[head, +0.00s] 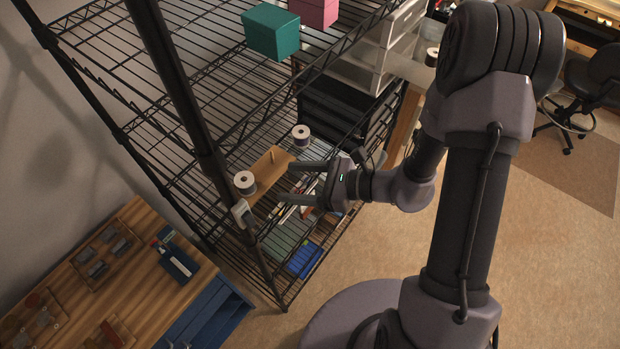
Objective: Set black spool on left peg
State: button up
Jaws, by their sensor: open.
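A dark spool with a white top (245,184) stands at the left end of a wooden peg board (268,172) on the wire shelf. No peg shows at that end; I cannot tell whether the spool is around one. A bare wooden peg (273,156) stands near the board's right end. Another dark spool with a white top (301,136) stands on the shelf behind and right of the board. My gripper (289,182) is open and empty, its two fingers pointing left toward the board, just right of it. The spool at the board's left end is apart from the fingers.
A dark shelf post (205,150) rises just left of the board. A small pale device (242,215) sits by the shelf's front edge. A green box (271,31) and a pink box (315,10) are on the upper shelf. A wooden workbench (130,270) stands lower left.

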jog(key=s+r+n+g+h, duration=0.5)
jog(key=s+r+n, duration=0.6)
jog(key=r+n, duration=0.1)
jog(key=s+d+r+n+t+h, duration=0.2)
jog(key=d+r+n+t+h, duration=0.3)
jog(key=d+r, duration=0.3)
jog(key=d+t+h, duration=0.1)
jog(key=d, duration=0.1)
jog(key=shift+s+d+h, duration=0.25)
jog(key=shift+d+h, duration=0.05)
jog(key=shift+h, duration=0.1)
notch_tip(320, 180, down, 30)
jog(key=b, duration=2.9)
jog(key=shift+r+b, duration=0.15)
jog(key=shift+b, duration=0.25)
